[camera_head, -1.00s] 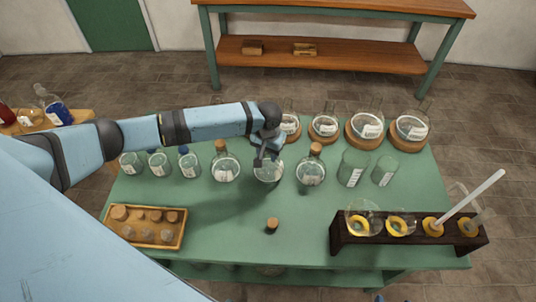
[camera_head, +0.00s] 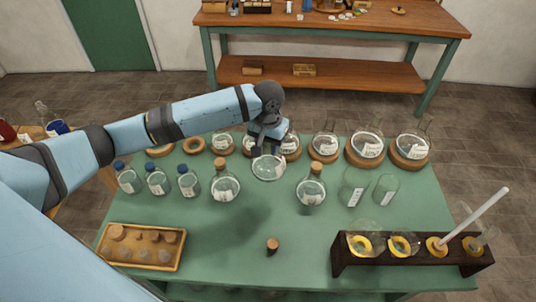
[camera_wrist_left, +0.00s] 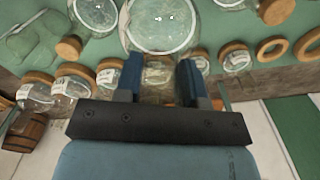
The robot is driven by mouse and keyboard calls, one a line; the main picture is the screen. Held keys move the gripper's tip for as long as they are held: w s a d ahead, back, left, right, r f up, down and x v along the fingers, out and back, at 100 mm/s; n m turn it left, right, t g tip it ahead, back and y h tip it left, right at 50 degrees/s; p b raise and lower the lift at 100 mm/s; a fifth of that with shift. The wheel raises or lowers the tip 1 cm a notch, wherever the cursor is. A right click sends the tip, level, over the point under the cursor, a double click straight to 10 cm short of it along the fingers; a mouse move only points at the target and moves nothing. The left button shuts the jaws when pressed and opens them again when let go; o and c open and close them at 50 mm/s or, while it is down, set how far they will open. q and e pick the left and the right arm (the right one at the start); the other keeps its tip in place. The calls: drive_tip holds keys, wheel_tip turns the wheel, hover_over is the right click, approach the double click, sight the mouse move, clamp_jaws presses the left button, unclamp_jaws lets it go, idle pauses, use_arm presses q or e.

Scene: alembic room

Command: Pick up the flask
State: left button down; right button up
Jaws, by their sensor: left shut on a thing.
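A clear round flask (camera_head: 268,168) hangs from my left gripper (camera_head: 268,147), above the green table. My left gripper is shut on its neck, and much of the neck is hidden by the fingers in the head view. In the left wrist view the flask's glass body (camera_wrist_left: 160,28) lies beyond the fingertips, with its neck between the two blue fingers (camera_wrist_left: 159,75). A loose cork (camera_head: 272,246) stands on the table in front. My right gripper is not in view.
Corked flasks stand close on the left (camera_head: 225,187) and right (camera_head: 311,190). Blue-capped bottles (camera_head: 156,184) stand farther left. Flasks on cork rings (camera_head: 366,147) line the back. A dark rack (camera_head: 405,262) is front right, a cork tray (camera_head: 142,247) front left. The middle front is mostly clear.

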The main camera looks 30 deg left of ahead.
use_arm(q)
wheel_tip(320, 180, up, 7)
idle(0.6)
idle(1.4)
